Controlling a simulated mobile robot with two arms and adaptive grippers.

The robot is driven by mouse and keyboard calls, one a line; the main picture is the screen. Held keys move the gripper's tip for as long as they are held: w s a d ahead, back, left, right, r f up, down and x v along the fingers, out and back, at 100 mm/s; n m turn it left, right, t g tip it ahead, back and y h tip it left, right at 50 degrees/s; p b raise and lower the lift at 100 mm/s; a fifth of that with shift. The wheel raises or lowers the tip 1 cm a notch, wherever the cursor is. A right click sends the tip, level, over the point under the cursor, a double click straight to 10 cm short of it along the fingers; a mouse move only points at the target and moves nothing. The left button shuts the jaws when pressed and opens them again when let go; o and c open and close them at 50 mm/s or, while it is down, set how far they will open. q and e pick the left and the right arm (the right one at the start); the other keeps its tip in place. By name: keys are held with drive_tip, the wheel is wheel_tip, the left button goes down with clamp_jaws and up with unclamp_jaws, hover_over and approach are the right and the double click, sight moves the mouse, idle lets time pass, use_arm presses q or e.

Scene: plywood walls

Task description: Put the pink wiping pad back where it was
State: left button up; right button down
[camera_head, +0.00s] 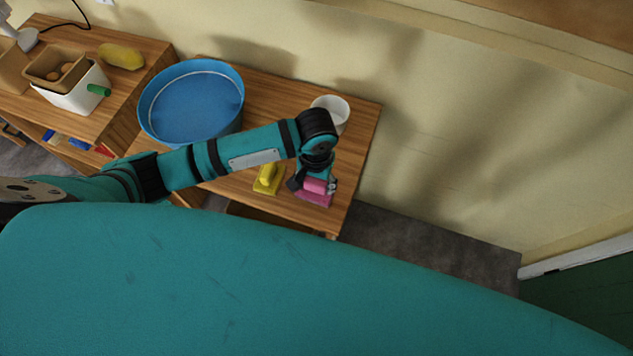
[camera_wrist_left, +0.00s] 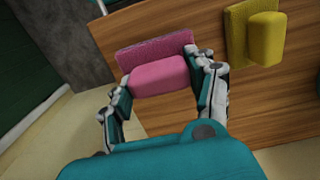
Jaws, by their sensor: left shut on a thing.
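The pink wiping pad (camera_head: 315,197) has a pale pink block on a darker, thin pad. It is at the front right of the wooden table. My left gripper (camera_head: 315,186) comes down over it from above. In the left wrist view the pink wiping pad (camera_wrist_left: 158,77) sits between the fingers of my left gripper (camera_wrist_left: 163,92), which is shut on its block. The pad is over or on the wood near the table edge; I cannot tell whether it touches the wood. My right gripper is not in view.
A yellow pad (camera_head: 268,179) lies to the left of the pink one, and it also shows in the left wrist view (camera_wrist_left: 262,38). A blue tub (camera_head: 192,100) and a white cup (camera_head: 331,108) stand on the table (camera_head: 362,118). A second table (camera_head: 146,47) holds a white box (camera_head: 75,93).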

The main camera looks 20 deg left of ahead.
sight(317, 186)
use_arm(q)
drive_tip(key=shift+w+a+f, duration=0.1)
drive_tip(key=shift+w+f, duration=0.1)
drive_tip(key=shift+w, duration=0.2)
drive_tip(key=shift+f+p, duration=0.45)
drive_tip(key=shift+f, duration=1.15)
drive_tip(key=o, duration=1)
drive_tip(key=shift+o, duration=0.2)
wheel_tip(317, 186, up, 12)
drive_tip(key=shift+r+b, duration=0.1)
drive_tip(key=shift+b, duration=0.35)
drive_tip(key=shift+s, duration=0.1)
